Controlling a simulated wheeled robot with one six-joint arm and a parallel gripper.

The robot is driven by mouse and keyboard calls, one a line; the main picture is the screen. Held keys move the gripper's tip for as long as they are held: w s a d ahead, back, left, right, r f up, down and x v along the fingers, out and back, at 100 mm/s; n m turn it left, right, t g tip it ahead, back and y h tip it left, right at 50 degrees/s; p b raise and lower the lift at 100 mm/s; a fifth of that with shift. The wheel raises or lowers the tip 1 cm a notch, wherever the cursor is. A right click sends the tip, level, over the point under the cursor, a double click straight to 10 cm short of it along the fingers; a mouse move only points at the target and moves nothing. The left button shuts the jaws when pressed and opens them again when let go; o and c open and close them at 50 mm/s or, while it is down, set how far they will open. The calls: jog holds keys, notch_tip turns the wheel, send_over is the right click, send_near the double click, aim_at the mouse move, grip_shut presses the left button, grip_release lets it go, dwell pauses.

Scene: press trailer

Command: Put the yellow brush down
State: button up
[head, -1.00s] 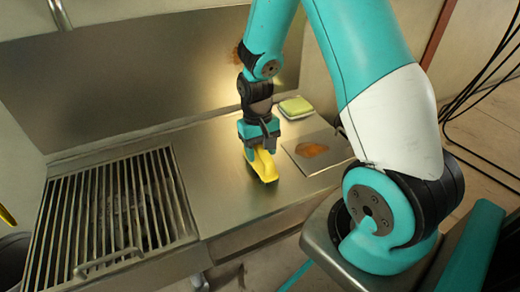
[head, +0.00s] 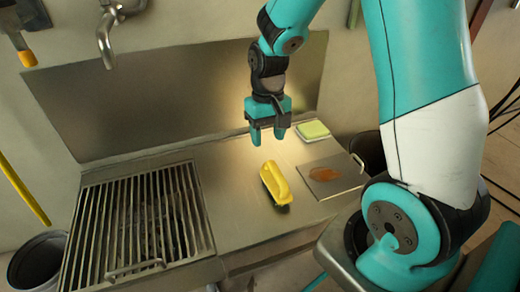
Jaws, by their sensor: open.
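The yellow brush (head: 273,180) lies on the steel counter (head: 232,205), bristles down, to the right of the grill. Its dark bristles show along its lower edge. My gripper (head: 268,140) is above and behind the brush, apart from it. Its two teal fingers point down with a gap between them, and nothing is held.
A metal grill (head: 140,225) with a handle fills the left side. A green and yellow sponge (head: 312,130) and a metal plate with an orange-brown stain (head: 335,176) are to the right. A faucet (head: 108,30) hangs on the back wall. A bucket (head: 37,262) stands lower left.

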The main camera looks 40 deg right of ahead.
jog(key=s+a+r+n+t+y, duration=0.1)
jog(key=s+a+r+n+y, duration=0.2)
jog(key=s+a+r+n, duration=0.6)
jog(key=s+a+r, duration=0.5)
jog(key=s+a, duration=0.2)
jog(key=a, duration=0.2)
jog(key=shift+s, duration=0.4)
notch_tip(320, 180, up, 40)
jog(key=p, duration=3.9)
jog(key=shift+f, duration=0.2)
jog(key=shift+c, duration=0.5)
